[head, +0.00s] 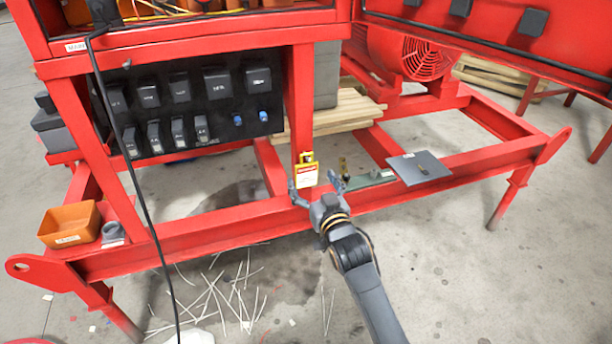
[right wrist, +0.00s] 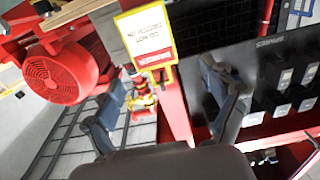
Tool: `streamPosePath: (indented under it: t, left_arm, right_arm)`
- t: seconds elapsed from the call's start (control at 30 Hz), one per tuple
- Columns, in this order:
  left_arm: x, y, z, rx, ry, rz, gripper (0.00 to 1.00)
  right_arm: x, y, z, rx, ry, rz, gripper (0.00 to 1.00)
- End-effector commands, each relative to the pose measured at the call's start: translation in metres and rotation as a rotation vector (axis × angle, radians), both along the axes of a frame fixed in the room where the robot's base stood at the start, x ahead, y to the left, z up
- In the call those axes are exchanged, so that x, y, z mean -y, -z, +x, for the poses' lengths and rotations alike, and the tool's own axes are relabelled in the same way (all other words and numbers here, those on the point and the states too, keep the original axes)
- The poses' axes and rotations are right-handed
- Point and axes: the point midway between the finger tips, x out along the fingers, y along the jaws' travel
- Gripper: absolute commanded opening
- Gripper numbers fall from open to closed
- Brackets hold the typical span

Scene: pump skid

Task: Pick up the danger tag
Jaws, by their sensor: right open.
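The danger tag (head: 307,177) is a white card with a yellow border and a red header. It hangs upright at the foot of a red post, below a small yellow fitting (head: 307,157). In the right wrist view the tag (right wrist: 146,35) shows upside down, beyond the fingers and towards the top. My right gripper (head: 316,185) is open and empty, just in front of the tag's lower part. In the right wrist view its fingers (right wrist: 160,88) are spread wide, and I cannot tell whether either touches the tag. My left gripper is not in view.
A black switch panel (head: 215,108) is left of the post. A grey plate (head: 419,168) lies on the red frame to the right. A black cable (head: 130,150) hangs down. White sticks litter the floor.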

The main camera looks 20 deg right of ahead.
Motion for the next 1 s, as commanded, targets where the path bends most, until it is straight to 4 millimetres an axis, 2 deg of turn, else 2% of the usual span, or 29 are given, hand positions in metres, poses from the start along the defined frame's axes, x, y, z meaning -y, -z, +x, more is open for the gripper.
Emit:
streamPosePath:
  t: [0.17,0.5,0.8,0.87,1.0]
  left_arm:
    - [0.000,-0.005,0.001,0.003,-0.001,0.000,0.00]
    - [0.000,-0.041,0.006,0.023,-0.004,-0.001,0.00]
    - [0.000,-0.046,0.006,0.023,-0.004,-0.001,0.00]
    - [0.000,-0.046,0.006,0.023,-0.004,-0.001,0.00]
    - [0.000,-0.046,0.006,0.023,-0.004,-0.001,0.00]
  right_arm:
    - [0.000,0.001,0.011,0.000,0.000,0.000,0.85]
    - [0.004,0.005,0.055,0.001,-0.001,0.000,0.85]
    - [0.004,0.005,0.059,0.000,-0.001,0.000,0.85]
    - [0.004,0.005,0.059,0.000,-0.001,0.000,0.75]
    - [0.004,0.005,0.059,0.000,-0.001,0.000,0.46]
